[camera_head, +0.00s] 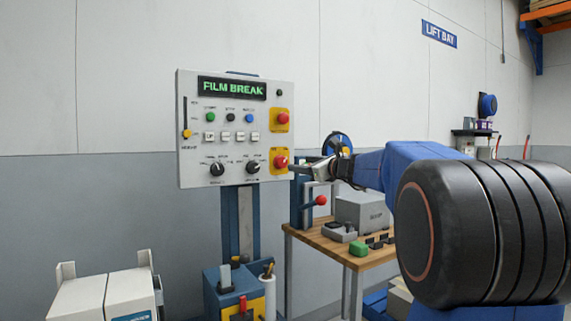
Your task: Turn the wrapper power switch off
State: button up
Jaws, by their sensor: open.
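A grey control panel (233,133) stands on a dark blue post, with a lit display (232,88) reading FILM BREAK. Low on it are two black rotary knobs, a left knob (217,169) and a right knob (253,167). Their labels are too small to read, so I cannot tell which is the power switch. Red buttons on yellow plates sit at the right edge, an upper one (282,118) and a lower one (280,161). My gripper (298,169) is open and empty at the panel's lower right edge, close to the lower red button. Whether it touches is unclear.
A wooden workbench (330,246) with a grey box (362,212), a red-knobbed lever (320,200) and a green block (359,248) stands below my arm. White equipment (100,300) is at lower left. The wall left of the panel is clear.

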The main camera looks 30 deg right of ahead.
aim_at(283, 162)
jog(key=w, duration=0.3)
jog(key=w+a, duration=0.1)
jog(key=w, duration=0.6)
jog(key=shift+w+a, duration=0.2)
jog(key=c, duration=1)
